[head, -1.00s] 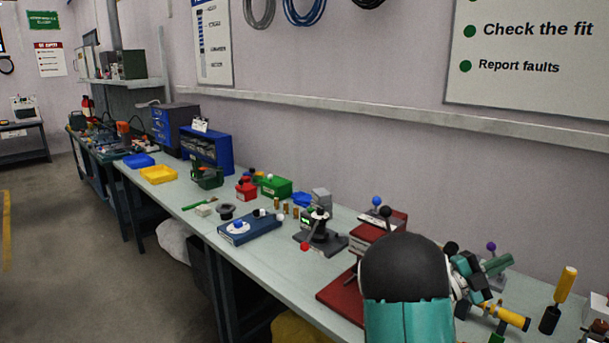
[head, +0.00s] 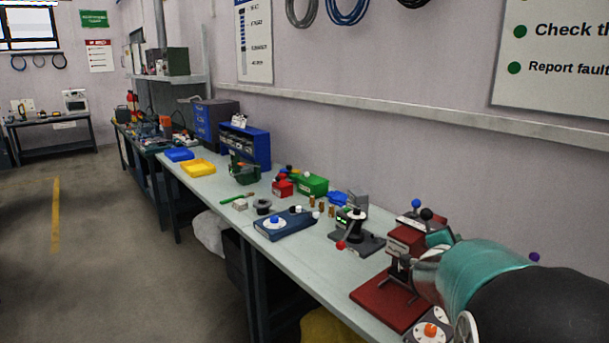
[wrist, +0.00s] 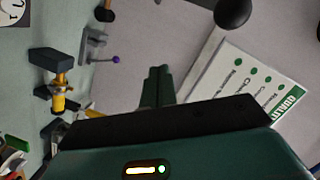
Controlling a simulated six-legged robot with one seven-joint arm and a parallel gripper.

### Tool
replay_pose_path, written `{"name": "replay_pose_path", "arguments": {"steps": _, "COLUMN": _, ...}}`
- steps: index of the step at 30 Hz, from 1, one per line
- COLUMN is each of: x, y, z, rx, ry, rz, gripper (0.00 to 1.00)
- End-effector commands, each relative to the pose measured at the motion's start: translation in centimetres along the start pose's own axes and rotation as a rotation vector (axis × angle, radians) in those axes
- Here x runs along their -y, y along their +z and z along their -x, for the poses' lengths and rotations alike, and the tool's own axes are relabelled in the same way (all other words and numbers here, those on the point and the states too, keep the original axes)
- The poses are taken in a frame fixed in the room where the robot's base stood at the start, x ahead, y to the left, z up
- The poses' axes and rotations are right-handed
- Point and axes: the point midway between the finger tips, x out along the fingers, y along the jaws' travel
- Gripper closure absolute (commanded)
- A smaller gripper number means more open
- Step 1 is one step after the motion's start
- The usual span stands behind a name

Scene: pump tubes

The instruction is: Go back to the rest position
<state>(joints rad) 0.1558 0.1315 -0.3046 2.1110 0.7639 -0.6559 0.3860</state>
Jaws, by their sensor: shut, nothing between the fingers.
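My gripper (wrist: 156,88) shows in the wrist view as two dark green fingers pressed together. Nothing is between them. It is clear of the bench in that picture, with the wall and a tilted sign behind it. In the head view my teal and black arm fills the lower right corner and hangs over the bench's near end. My gripper cannot be made out there.
A long pale bench (head: 290,258) runs along the wall. On it are a red press-like device (head: 392,300), a black device with a red-knobbed lever (head: 357,238), a blue box (head: 285,224) and a yellow tray (head: 198,168). The floor (head: 120,250) at left is open.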

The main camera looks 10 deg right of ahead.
Motion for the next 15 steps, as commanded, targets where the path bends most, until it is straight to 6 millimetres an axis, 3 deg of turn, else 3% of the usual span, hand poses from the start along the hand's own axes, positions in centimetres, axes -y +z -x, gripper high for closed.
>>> {"name": "replay_pose_path", "arguments": {"steps": 1, "x": 1.8, "y": 1.5, "z": 2.2, "rx": 0.108, "ry": -0.03, "rz": 0.031, "gripper": 1.0}}
{"name": "replay_pose_path", "arguments": {"steps": 3, "x": 3.5, "y": 3.8, "z": 5.3, "rx": 0.258, "ry": -0.067, "rz": 0.098, "gripper": 1.0}}
{"name": "replay_pose_path", "arguments": {"steps": 7, "x": 5.5, "y": 7.4, "z": 12.2, "rx": 0.516, "ry": -0.146, "rz": 0.256, "gripper": 1.0}}
{"name": "replay_pose_path", "arguments": {"steps": 11, "x": 5.8, "y": 9.8, "z": 19.9, "rx": 0.742, "ry": -0.224, "rz": 0.454, "gripper": 1.0}}
{"name": "replay_pose_path", "arguments": {"steps": 15, "x": 3.9, "y": 10.7, "z": 27.9, "rx": 0.944, "ry": -0.295, "rz": 0.706, "gripper": 1.0}}
